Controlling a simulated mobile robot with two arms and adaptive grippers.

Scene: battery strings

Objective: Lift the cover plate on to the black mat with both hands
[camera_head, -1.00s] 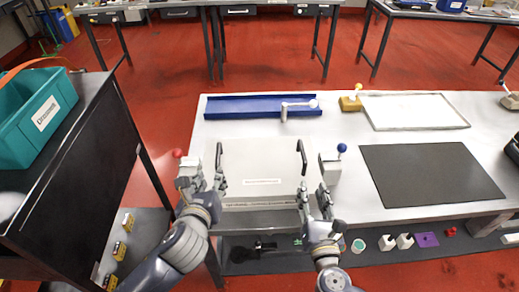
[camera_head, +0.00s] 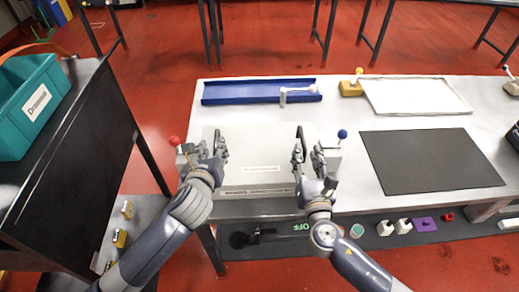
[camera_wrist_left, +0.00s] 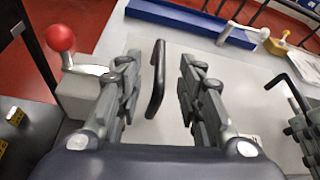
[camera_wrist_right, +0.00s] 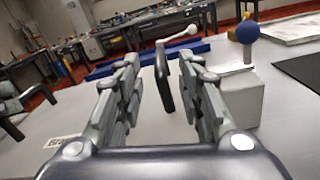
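The cover plate (camera_head: 258,160) is a pale flat panel with a label, lying on the near left of the work table. It has a black bar handle near each side: the left handle (camera_wrist_left: 157,79) and the right handle (camera_wrist_right: 163,78). My left gripper (camera_head: 214,157) is open, with its fingers on either side of the left handle and gaps showing. My right gripper (camera_head: 306,158) is open, with its fingers on either side of the right handle, apart from it. The black mat (camera_head: 430,160) lies bare on the table to the right.
A red-knobbed clamp (camera_head: 175,142) stands left of the plate and a blue-knobbed clamp (camera_head: 341,135) stands right of it. A blue tray (camera_head: 240,92) lies behind. A white framed panel (camera_head: 415,96) lies behind the mat. A teal bin (camera_head: 30,105) sits on the dark bench at left.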

